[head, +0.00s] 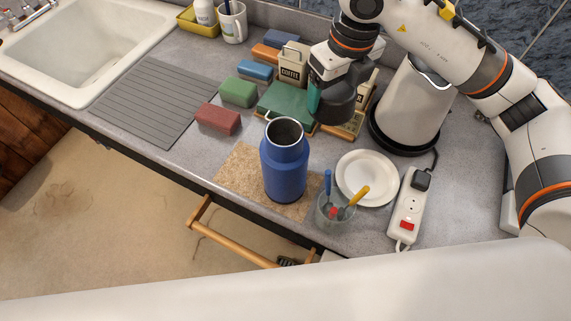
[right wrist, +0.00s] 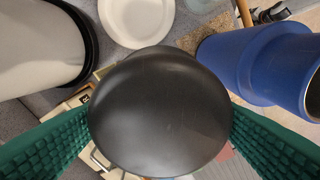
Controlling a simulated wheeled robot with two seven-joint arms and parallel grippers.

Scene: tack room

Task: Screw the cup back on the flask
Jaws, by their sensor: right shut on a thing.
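The blue flask (head: 285,170) stands upright on a cork mat (head: 235,172) near the counter's front edge, its round mouth open and bare. It also shows at the right of the right wrist view (right wrist: 265,65). The dark grey cup (head: 338,106) is held by my right gripper (head: 332,96), above the counter behind and to the right of the flask, apart from it. In the right wrist view the cup's rounded surface (right wrist: 160,112) fills the middle, between two green ribbed fingers. The cup's open end is hidden. My left gripper is not in view.
A white plate (head: 366,180), a glass with spoons (head: 332,212) and a power strip (head: 407,208) lie right of the flask. A white kettle (head: 412,105) stands behind the plate. Left are a red block (head: 217,119), a green block (head: 238,92) and a drainboard (head: 150,100).

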